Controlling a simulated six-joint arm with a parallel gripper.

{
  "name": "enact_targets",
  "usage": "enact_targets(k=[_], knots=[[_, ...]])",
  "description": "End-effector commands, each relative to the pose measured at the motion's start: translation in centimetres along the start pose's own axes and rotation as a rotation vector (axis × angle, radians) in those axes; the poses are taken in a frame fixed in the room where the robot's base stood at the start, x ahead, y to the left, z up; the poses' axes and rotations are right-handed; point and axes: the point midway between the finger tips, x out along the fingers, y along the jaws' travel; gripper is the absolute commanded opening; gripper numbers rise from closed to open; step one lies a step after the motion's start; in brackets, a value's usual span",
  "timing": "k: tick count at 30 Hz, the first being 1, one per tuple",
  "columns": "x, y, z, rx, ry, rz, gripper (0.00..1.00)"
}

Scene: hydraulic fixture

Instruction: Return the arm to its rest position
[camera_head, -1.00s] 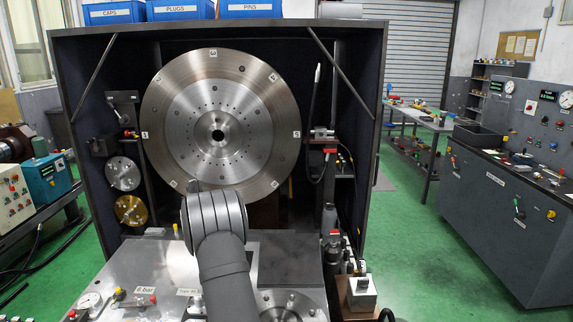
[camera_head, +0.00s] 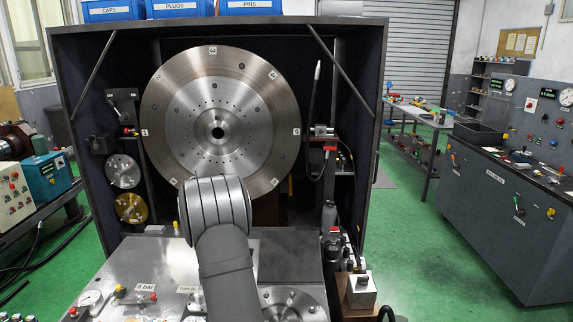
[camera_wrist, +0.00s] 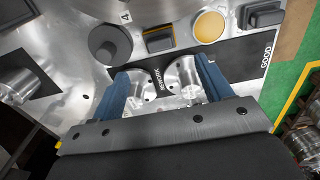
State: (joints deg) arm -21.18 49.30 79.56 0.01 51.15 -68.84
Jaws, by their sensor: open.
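My gripper (camera_wrist: 163,95) shows in the wrist view with its two blue fingers apart and nothing held between them. It points over a metal plate with dark labels; how far above the surface it is, I cannot tell. In the head view my grey arm (camera_head: 222,240) rises from the bottom centre, in front of the large steel disc (camera_head: 218,130). The gripper itself is hidden behind the arm in that view.
The disc stands in a dark cabinet (camera_head: 375,70). A metal bench top (camera_head: 150,260) with gauges and valves lies below. In the wrist view a yellow disc (camera_wrist: 209,27) and a dark round knob (camera_wrist: 110,43) lie ahead of the fingers. Green floor (camera_head: 430,270) is clear at right.

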Motion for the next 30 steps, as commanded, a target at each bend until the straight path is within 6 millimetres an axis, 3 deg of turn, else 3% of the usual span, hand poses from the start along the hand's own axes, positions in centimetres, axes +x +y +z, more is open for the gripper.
enact_targets(k=[15, 21, 30], knots=[[10.6, -0.1, 0.0, 0.000, -0.001, -0.001, 0.72], [6.0, 0.1, -0.1, 0.000, 0.002, 0.006, 0.72], [2.8, -0.8, 5.1, 0.003, 0.001, 0.002, 0.72]])
